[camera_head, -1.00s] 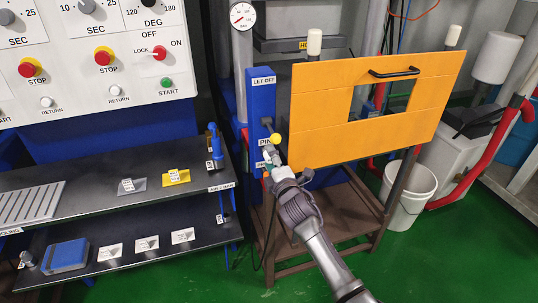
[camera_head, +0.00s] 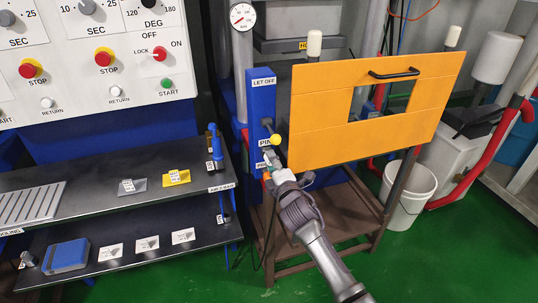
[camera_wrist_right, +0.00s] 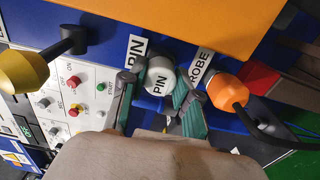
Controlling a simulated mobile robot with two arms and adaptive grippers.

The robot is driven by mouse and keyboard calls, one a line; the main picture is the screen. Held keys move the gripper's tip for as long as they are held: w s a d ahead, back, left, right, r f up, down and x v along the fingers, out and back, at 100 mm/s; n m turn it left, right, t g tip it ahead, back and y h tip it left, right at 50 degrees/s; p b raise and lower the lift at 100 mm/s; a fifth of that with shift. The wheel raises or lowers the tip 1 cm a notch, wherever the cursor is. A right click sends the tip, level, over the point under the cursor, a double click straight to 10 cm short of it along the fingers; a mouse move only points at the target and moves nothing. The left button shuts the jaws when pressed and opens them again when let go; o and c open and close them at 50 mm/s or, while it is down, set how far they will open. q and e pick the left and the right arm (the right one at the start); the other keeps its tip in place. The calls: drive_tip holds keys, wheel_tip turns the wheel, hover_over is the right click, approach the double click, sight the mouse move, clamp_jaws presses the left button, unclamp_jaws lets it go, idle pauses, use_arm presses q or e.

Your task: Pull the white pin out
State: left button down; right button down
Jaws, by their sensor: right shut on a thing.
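The white pin (camera_wrist_right: 159,78) has a round head lettered PIN. In the right wrist view it sits between the two green-padded fingers of my right gripper (camera_wrist_right: 157,98), which is shut on it. In the head view my right gripper (camera_head: 269,162) is at the lower part of the blue post (camera_head: 262,97), just below a yellow knob (camera_head: 275,140). The gripper hides most of the pin there. I cannot tell how far the pin sits in its hole. My left gripper is not in view.
An orange panel (camera_head: 330,110) with a black handle stands right beside the gripper. In the wrist view an orange knob (camera_wrist_right: 226,90) is close on the right and the yellow knob (camera_wrist_right: 22,72) on the left. A black shelf (camera_head: 100,200) is at the left.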

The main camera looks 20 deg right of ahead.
drive_tip(key=shift+s+r+p, duration=0.1)
drive_tip(key=shift+s+p, duration=1)
drive_tip(key=shift+s, duration=1.6)
drive_tip(key=shift+s+d+p, duration=0.15)
drive_tip(key=shift+s+p, duration=0.55)
drive_tip(key=shift+s, duration=1.3)
